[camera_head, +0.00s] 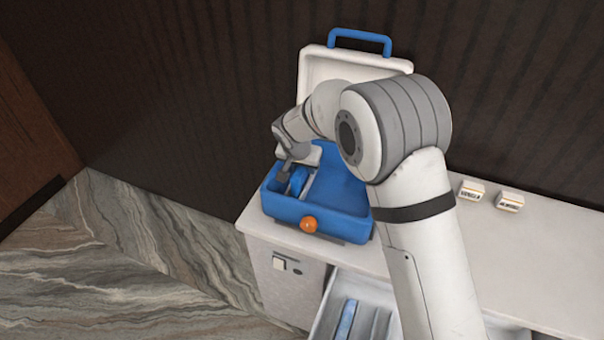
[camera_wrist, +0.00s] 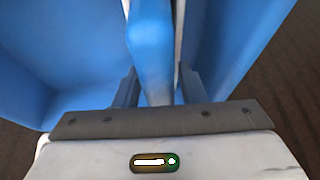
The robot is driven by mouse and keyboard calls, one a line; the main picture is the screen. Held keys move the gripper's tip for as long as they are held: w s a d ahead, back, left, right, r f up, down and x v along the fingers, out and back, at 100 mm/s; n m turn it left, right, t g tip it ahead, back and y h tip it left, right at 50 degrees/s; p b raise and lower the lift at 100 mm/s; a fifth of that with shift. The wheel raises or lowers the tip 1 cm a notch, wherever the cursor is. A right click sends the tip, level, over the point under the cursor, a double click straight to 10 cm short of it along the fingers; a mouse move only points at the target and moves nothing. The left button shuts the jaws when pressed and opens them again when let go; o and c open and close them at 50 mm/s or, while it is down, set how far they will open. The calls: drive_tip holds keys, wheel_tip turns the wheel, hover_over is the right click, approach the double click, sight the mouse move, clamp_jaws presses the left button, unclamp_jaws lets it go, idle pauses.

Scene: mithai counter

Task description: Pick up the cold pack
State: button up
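A bright blue object that looks like the cold pack (camera_head: 298,180) stands on edge in the left part of the open blue cooler box (camera_head: 291,207), beside a pale divider. My gripper (camera_head: 289,170) reaches down into the box at this pack. In the wrist view, the pack (camera_wrist: 152,45) runs between the two dark fingers of my gripper (camera_wrist: 160,88). The fingers are apart, with a narrow gap visible beside the pack, so the gripper looks open around it. The pack's lower end is hidden by the gripper's body.
The box has a raised white lid (camera_head: 318,65) with a blue handle, and an orange knob (camera_head: 308,224) in front. Below, an open drawer (camera_head: 320,325) holds a blue strip (camera_head: 347,320).

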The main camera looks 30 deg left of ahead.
clamp_jaws()
drive_tip(key=shift+r, duration=0.15)
drive_tip(key=shift+r+p, duration=0.55)
drive_tip(key=shift+p, duration=0.05)
wheel_tip(320, 180, up, 9)
drive_tip(key=shift+r+b, duration=0.1)
drive_tip(key=shift+b, duration=0.85)
